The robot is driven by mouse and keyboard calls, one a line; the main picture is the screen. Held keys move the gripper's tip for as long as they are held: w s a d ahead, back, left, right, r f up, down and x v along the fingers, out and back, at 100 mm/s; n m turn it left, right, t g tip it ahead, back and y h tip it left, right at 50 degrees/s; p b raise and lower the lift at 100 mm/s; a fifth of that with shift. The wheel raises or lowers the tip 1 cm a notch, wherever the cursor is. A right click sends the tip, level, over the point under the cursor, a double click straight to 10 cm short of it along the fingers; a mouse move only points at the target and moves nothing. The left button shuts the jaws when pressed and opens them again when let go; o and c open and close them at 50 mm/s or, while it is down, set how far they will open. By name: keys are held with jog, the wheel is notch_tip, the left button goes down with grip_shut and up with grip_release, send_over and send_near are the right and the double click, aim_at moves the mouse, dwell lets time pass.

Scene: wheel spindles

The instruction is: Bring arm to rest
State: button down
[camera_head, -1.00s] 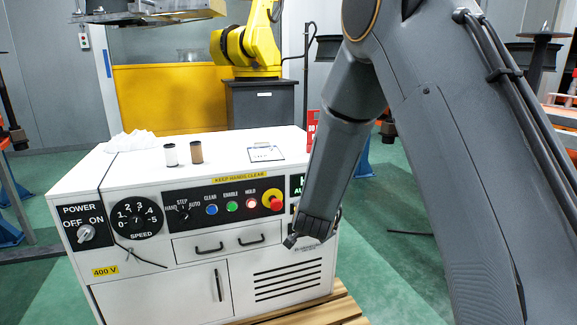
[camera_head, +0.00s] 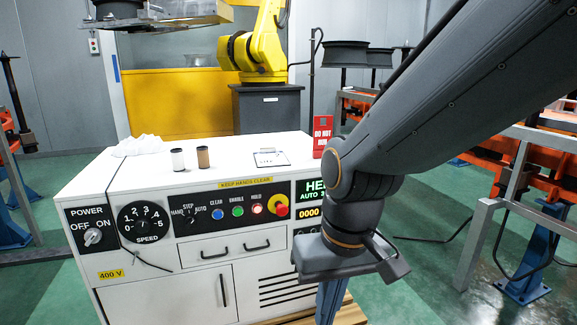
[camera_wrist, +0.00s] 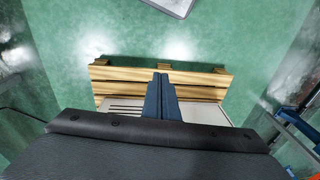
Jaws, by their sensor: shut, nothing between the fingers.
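My arm reaches in from the upper right in the head view and bends down at its wrist. My gripper (camera_head: 330,302) hangs downward in front of the right part of the white control cabinet (camera_head: 150,190), and its tips run off the bottom edge. In the wrist view my gripper (camera_wrist: 161,82) shows its two dark blue fingers pressed together with nothing between them. Behind them are the wooden pallet (camera_wrist: 200,78) and a strip of the cabinet's vented front.
On the cabinet stand a white spool (camera_head: 178,160), a brown spool (camera_head: 203,157), a clipboard (camera_head: 270,158), a crumpled white cloth (camera_head: 138,145) and a red sign (camera_head: 323,137). A yellow robot (camera_head: 258,55) stands behind. Orange racks (camera_head: 510,165) are at right. Green floor lies open between.

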jog(key=s+d+r+m+h+p, duration=0.1)
jog(key=s+d+r+m+p, duration=0.2)
jog(key=d+r+p, duration=1)
jog(key=shift+s+d+r+g+p, duration=0.15)
jog(key=shift+s+r+g+p, duration=0.5)
jog(key=shift+p, duration=3.85)
jog(key=shift+w+r+t, duration=0.25)
jog(key=shift+w, duration=0.05)
